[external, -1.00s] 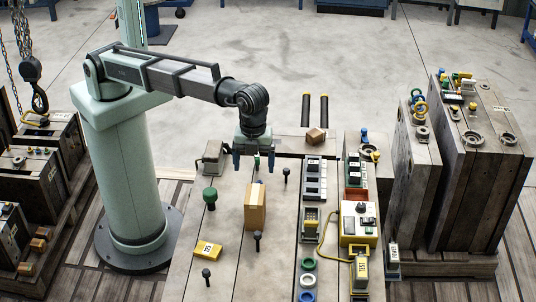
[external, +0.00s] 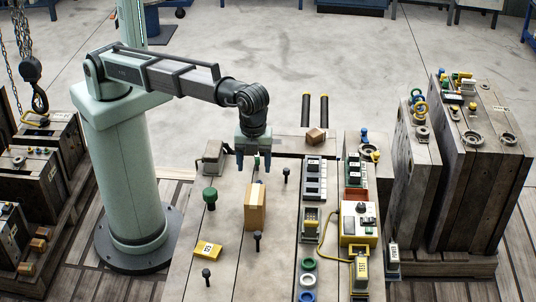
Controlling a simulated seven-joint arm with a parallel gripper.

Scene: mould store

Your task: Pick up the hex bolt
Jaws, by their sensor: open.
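Dark bolt-like pieces stand upright on the wooden bench: one (external: 286,175) right of my gripper, one (external: 257,240) in front of the cardboard box, and one (external: 207,277) near the front left. They are too small for me to tell which has a hex head. My gripper (external: 253,171) points down above the back of the bench, its two blue-grey fingers apart. A small greenish upright thing (external: 256,163) shows between the fingers, partly hidden; I cannot tell what it is or whether they touch it.
A cardboard box (external: 255,207) stands in front of my gripper. A green knob (external: 209,198) and a yellow labelled block (external: 207,250) are to the left. A grey device (external: 213,158) is close by. Switch modules (external: 314,180) and a yellow control box (external: 359,223) line the right.

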